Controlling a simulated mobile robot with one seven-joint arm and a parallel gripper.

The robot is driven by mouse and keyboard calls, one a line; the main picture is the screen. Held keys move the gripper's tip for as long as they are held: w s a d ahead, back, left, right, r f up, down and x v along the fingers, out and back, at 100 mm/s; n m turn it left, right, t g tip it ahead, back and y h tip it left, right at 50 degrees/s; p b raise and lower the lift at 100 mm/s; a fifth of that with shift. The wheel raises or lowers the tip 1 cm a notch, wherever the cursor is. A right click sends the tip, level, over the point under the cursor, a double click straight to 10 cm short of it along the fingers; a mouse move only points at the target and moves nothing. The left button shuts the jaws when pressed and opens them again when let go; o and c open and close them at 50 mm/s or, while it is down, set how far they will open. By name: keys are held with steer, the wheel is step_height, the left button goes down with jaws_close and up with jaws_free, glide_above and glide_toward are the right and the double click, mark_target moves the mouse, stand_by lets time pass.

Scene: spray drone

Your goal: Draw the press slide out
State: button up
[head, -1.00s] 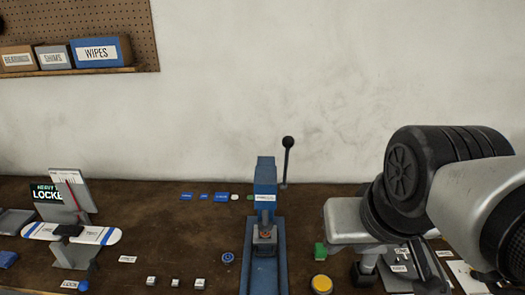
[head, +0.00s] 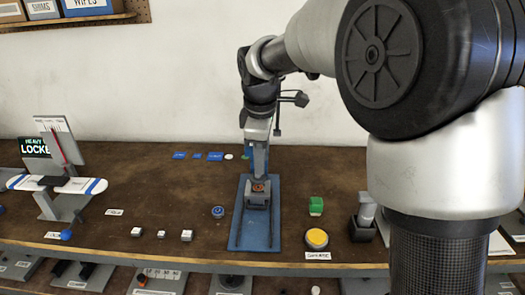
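The press stands on a long blue base (head: 266,232) in the middle of the bench. Its slide (head: 257,199) is a small grey block low on the base, with an orange-brown piece (head: 260,186) on top. My gripper (head: 260,172) hangs down in front of the press column, just above or at the slide. Contact between them cannot be made out. The fingers are small and merge with the column behind, so their opening is unclear. My arm hides most of the column and part of the lever.
A blue round knob (head: 218,211) and several small labelled blocks lie left. A balance-like stand (head: 60,185) is further left. Below the bench edge is a shelf of parts.

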mark_target(257, 210)
steer(key=shift+n, duration=0.7)
steer(key=x, duration=0.7)
steer(key=a+b+x, duration=0.1)
steer(key=x, duration=0.6)
steer(key=b+x, duration=0.1)
steer(key=x, duration=0.5)
steer(key=shift+w+a+f, duration=0.25)
steer(key=shift+f, duration=0.1)
jaws_close()
